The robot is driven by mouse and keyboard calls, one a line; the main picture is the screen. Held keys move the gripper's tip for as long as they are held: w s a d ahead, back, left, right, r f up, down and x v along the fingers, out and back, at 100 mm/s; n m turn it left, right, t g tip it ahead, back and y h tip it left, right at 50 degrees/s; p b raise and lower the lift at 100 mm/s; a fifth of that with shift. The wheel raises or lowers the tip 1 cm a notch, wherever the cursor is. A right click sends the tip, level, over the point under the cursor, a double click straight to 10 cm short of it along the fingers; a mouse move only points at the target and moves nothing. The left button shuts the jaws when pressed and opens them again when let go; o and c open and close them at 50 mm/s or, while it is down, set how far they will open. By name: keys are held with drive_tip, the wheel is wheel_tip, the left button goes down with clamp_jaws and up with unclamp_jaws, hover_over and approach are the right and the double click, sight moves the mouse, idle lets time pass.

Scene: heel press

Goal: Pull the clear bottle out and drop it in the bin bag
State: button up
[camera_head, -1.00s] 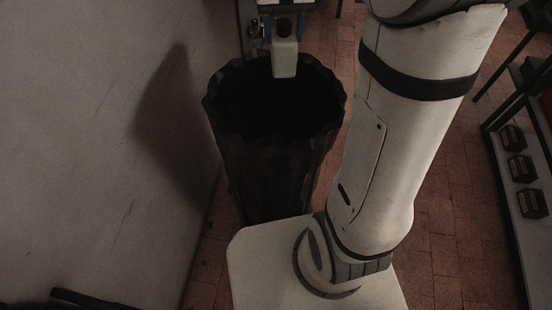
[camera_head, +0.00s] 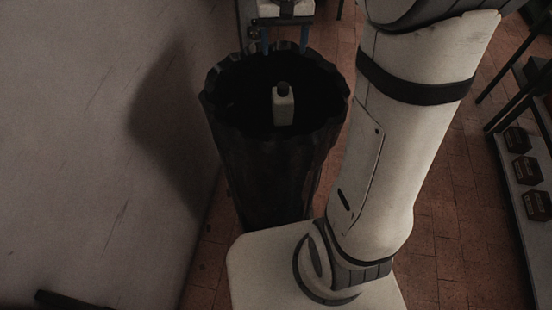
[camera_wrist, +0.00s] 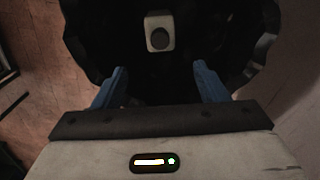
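A pale bottle with a dark cap (camera_head: 283,105) shows within the mouth of the black bin bag (camera_head: 270,180), apart from my gripper. In the wrist view the bottle (camera_wrist: 159,32) lies beyond the fingertips, cap towards the camera, against the dark inside of the bag. My gripper (camera_head: 285,44) is above the far rim of the bag, its two blue fingers spread with nothing between them. In the wrist view the open gripper (camera_wrist: 163,80) shows the same gap. Whether the bottle is falling or resting cannot be told from one frame.
A pale wall (camera_head: 90,120) stands close on the left of the bag. A shelf with several dark boxes (camera_head: 525,170) is at the right. Red tiled floor (camera_head: 445,200) is clear between the bag and the shelf.

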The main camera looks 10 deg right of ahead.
drive_tip(key=shift+o, duration=1)
wheel_tip(320, 180, up, 8)
drive_tip(key=shift+b, duration=0.35)
drive_tip(key=shift+f, duration=0.1)
